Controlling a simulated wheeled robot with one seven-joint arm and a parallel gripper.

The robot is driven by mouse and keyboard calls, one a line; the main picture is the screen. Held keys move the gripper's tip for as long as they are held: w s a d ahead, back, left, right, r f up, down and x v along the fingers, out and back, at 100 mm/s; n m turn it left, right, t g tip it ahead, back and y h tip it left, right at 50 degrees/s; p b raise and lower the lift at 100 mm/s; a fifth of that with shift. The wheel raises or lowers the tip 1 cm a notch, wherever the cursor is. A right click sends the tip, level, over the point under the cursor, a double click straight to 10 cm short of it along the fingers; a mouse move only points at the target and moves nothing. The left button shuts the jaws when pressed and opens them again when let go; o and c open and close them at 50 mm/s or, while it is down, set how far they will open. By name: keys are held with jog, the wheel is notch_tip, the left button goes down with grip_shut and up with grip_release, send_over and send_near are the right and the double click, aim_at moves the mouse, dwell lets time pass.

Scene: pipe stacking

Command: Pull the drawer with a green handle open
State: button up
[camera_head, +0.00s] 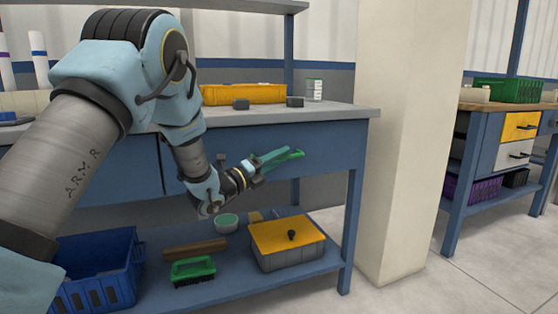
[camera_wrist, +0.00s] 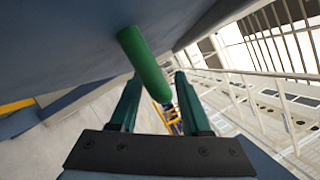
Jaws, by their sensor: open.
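The blue drawer front (camera_head: 325,143) under the grey worktop looks flush with the bench, so the drawer appears shut. Its green handle (camera_head: 290,155) is partly hidden by my gripper in the head view. In the wrist view the green handle (camera_wrist: 146,65) is a thick rounded bar standing along the blue drawer face. My gripper (camera_head: 272,157) is at the handle. In the wrist view my gripper (camera_wrist: 157,76) is open, with one dark teal finger on each side of the handle's lower end. Contact between fingers and handle cannot be told.
On the lower shelf are a yellow-lidded box (camera_head: 287,240), a green tray (camera_head: 192,270) and a blue crate (camera_head: 97,270). A yellow bin (camera_head: 243,93) stands on the worktop. A pale pillar (camera_head: 405,150) is right of the bench.

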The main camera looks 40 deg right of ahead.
jog(key=shift+d, duration=0.1)
jog(key=shift+c, duration=0.4)
grip_shut()
dwell(1.0)
